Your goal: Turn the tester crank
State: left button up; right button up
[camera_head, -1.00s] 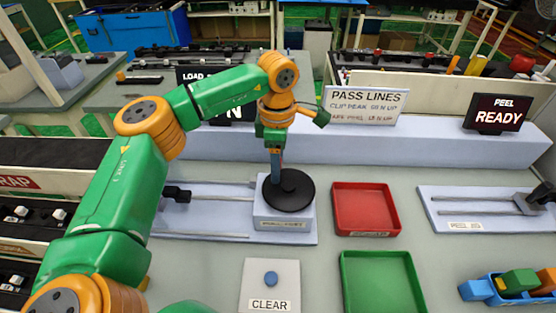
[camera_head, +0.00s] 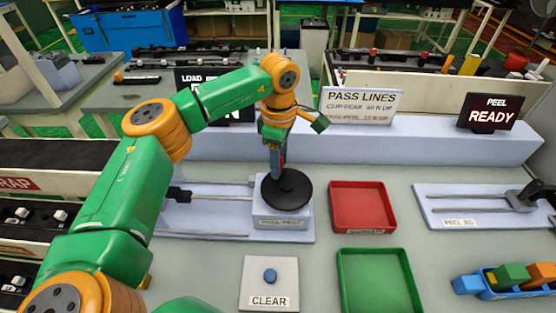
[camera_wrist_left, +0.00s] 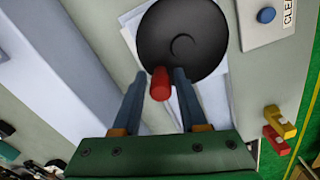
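The tester crank is a black round disc (camera_head: 294,195) with an upright red handle (camera_head: 283,159), on the pale pull-test base (camera_head: 284,224). In the left wrist view the disc (camera_wrist_left: 183,32) is seen from above, with the red handle (camera_wrist_left: 160,84) near its edge. My left gripper (camera_head: 275,165) points down at the disc. In the wrist view its two blue fingers (camera_wrist_left: 160,76) stand on either side of the red handle, with a narrow gap on each side. The gripper looks open around the handle. My right gripper is not in view.
A red tray (camera_head: 362,228) and a green tray (camera_head: 348,290) are right of the tester. A CLEAR button panel (camera_head: 285,290) lies in front. A peel jig (camera_head: 433,216) and a blue bin of blocks (camera_head: 490,292) are at far right. The PEEL screen (camera_head: 489,111) reads READY.

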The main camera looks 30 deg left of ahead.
pick_arm(q)
jog(key=shift+o, duration=0.6)
notch_tip(320, 180, up, 7)
jog(key=shift+d+r+b, duration=0.1)
jog(key=shift+b, duration=0.5)
